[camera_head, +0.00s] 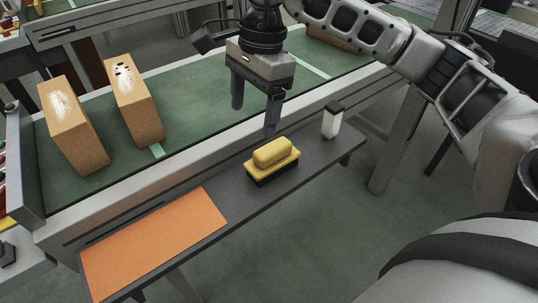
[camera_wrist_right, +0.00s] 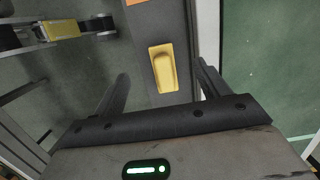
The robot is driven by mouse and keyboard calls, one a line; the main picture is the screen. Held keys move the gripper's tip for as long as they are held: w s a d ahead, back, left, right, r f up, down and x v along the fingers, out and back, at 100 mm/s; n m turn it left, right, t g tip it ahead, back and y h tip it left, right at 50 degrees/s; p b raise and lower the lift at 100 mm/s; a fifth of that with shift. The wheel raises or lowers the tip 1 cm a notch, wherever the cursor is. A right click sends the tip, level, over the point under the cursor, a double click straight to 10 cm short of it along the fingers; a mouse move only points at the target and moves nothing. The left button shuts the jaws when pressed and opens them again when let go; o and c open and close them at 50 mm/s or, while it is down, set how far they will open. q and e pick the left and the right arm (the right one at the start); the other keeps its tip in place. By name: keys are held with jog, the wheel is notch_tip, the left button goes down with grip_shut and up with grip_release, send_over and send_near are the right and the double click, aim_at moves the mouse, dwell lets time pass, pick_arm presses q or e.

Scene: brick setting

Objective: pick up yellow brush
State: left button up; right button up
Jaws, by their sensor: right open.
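The yellow brush (camera_head: 272,154) lies on the dark grey shelf (camera_head: 237,193) in front of the conveyor, its yellow handle up and its dark base down. It also shows in the right wrist view (camera_wrist_right: 162,68), between and beyond the fingers. My right gripper (camera_head: 254,116) is open and empty, pointing down just behind and above the brush. Both its fingers show in the right wrist view (camera_wrist_right: 160,82), set wide apart. I see no contact with the brush. My left gripper is not in view.
An orange mat (camera_head: 155,245) lies on the shelf's left part. A small white bottle with a black cap (camera_head: 331,122) stands right of the brush. Two brown boxes (camera_head: 72,125) (camera_head: 134,102) stand on the green conveyor belt (camera_head: 195,100). The conveyor's raised edge runs behind the shelf.

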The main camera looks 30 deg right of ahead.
aim_at(273, 146)
jog(key=shift+h, duration=0.9)
jog(key=d+f, duration=0.1)
jog(key=f, duration=0.1)
jog(key=d+f, duration=0.1)
jog(key=f, duration=0.2)
jog(key=d+f, duration=0.2)
jog(key=f, duration=0.1)
jog(key=shift+w+f, duration=0.15)
jog(key=shift+d+f+p, duration=0.1)
jog(key=shift+f+p, duration=0.35)
jog(key=shift+f, duration=2.65)
jog(key=shift+c, duration=0.3)
jog(key=c, duration=1)
jog(key=shift+c, duration=0.5)
jog(key=shift+r, duration=0.1)
